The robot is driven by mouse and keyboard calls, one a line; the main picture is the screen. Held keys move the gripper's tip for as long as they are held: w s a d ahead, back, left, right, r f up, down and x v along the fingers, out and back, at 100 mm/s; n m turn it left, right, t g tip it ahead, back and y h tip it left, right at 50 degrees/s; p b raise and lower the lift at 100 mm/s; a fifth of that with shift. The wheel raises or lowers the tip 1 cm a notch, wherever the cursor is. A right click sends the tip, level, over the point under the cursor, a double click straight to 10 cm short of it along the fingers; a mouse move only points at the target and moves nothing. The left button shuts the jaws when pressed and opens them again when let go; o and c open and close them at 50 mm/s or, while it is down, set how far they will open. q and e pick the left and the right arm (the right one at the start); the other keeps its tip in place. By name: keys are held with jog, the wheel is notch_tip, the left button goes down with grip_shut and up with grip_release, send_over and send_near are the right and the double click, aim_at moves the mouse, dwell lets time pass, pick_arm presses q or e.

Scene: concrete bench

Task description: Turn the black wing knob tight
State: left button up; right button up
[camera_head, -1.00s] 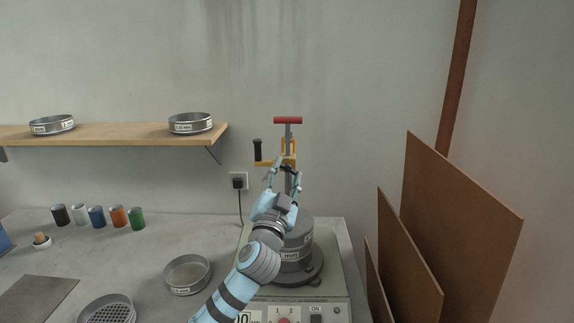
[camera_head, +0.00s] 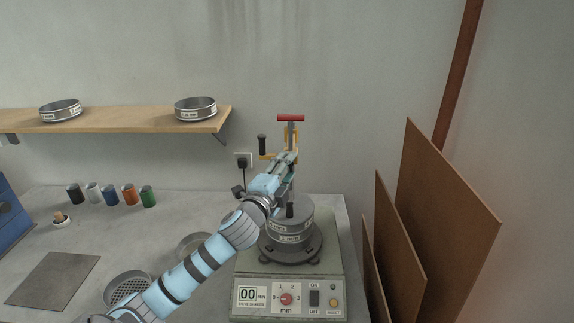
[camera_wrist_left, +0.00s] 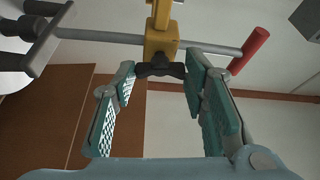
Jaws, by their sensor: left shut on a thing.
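The black wing knob (camera_wrist_left: 160,70) sits on the yellow clamp block (camera_wrist_left: 161,38), which rides on a grey rod. In the left wrist view the knob lies between the teal fingertips of my left gripper (camera_wrist_left: 161,72), which is shut on its wings. In the head view my left gripper (camera_head: 286,158) reaches in from the lower left to the yellow clamp (camera_head: 290,135) on the post, and hides the knob there. A red grip (camera_head: 291,118) tops the post, and it also shows in the left wrist view (camera_wrist_left: 250,51). My right gripper is out of view.
The sieve shaker (camera_head: 260,270) stands below, with a sieve stack (camera_head: 300,232) on it. A black crank handle (camera_head: 262,144) stands left of the clamp. Brown boards (camera_head: 440,220) lean at right. A wooden shelf (camera_head: 110,125), several coloured cans (camera_head: 111,195) and loose sieves are at left.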

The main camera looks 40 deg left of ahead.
pick_arm(q)
jog(key=shift+m+g, duration=0.3)
jog(key=shift+m, duration=0.5)
jog(key=o, duration=1.2)
jog(key=shift+c, duration=0.2)
jog(key=v, duration=1.2)
jog(key=shift+w+r, duration=0.1)
jog(key=shift+a, duration=0.1)
